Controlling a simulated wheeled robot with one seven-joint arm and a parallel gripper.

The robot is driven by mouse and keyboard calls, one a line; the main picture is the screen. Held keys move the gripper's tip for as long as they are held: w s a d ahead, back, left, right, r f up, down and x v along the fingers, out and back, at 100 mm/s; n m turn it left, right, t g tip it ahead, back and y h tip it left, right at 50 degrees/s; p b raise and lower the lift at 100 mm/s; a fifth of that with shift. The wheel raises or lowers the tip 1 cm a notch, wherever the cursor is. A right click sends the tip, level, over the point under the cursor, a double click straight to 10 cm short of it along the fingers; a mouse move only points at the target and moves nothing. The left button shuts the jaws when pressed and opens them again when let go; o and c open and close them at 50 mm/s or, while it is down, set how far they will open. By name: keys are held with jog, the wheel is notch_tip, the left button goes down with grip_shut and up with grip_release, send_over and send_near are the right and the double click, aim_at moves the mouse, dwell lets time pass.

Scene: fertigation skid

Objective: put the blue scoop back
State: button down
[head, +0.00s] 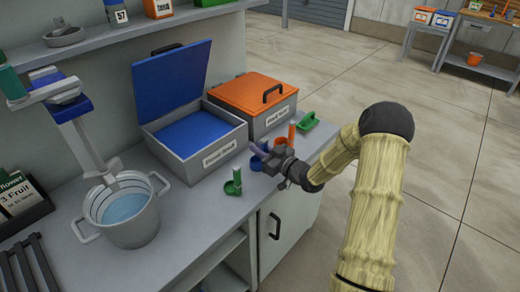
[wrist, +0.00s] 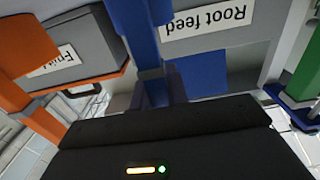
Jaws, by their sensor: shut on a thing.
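My gripper (head: 270,161) is over the front of the bench, shut on the blue scoop. In the wrist view the blue scoop (wrist: 143,35) rises between the dark jaws; its lower part is hidden by my gripper. In the head view a small blue cup-shaped part (head: 256,163) shows just below the jaws; I cannot tell if it is the scoop or a holder. A green upright piece (head: 236,184) stands to the left of my gripper and an orange upright piece (head: 291,134) to the right. The grey Root feed bin (head: 217,158) behind has its blue lid (head: 172,80) open.
A grey bin with a closed orange lid (head: 252,92) stands beside the open bin. A green object (head: 308,121) lies near the bench's right end. A metal bucket of liquid (head: 128,214) stands at left under a mixer.

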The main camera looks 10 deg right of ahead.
jog(key=shift+f, duration=0.15)
jog(key=c, duration=1.4)
grip_release()
jog(key=shift+o, duration=0.2)
jog(key=shift+r, duration=0.25)
jog(key=v, duration=1.2)
jog(key=shift+b, duration=0.3)
jog(key=shift+w+a+f, duration=0.1)
jog(key=shift+f, duration=0.05)
